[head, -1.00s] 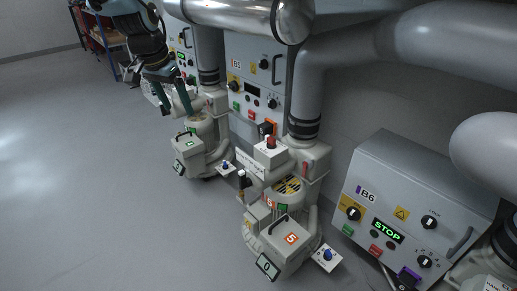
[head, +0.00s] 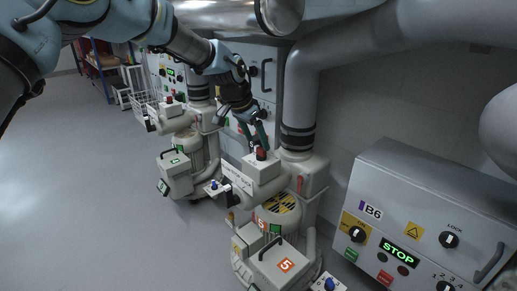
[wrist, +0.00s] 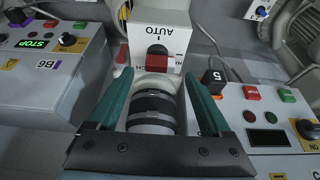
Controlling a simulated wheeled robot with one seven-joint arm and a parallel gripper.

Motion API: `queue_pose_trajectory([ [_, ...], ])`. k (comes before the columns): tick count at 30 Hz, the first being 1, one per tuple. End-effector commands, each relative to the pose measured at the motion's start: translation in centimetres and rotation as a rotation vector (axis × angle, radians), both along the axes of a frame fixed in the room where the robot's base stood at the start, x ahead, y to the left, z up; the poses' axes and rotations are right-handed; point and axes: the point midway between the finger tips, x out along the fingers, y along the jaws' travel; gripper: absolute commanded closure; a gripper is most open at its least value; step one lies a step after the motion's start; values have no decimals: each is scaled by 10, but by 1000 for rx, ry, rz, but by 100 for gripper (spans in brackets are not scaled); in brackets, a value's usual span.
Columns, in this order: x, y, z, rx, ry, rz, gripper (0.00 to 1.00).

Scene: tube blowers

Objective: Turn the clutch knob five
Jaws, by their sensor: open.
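The red-topped knob (head: 261,154) of blower five sits on a pale box (head: 266,173) on top of that machine, which has an orange "5" plate (head: 286,265). In the wrist view the knob (wrist: 158,58) is black and red, on a white face marked "AUTO" that reads upside down; other lettering there is partly hidden. My gripper (head: 256,142) is close above the knob in the head view. In the wrist view my gripper (wrist: 159,78) is open, its two green fingers apart with the knob between and just beyond their tips. I cannot tell whether they touch it.
A large grey pipe (head: 305,95) rises just right of the knob. The B6 panel (head: 415,210) stands at the right with "STOP" lit. Another blower (head: 180,165) stands to the left. The left floor (head: 90,220) is clear.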

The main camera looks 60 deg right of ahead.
Motion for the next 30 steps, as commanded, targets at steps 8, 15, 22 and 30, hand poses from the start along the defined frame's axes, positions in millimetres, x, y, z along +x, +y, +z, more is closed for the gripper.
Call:
queue_pose_trajectory([
  [8,-4,-10,-27,0,0,-1,18],
  [15,-4,-11,-28,0,-1,0,18],
  [22,-3,-11,-28,0,0,0,34],
  [30,-4,-11,-28,0,0,0,65],
])
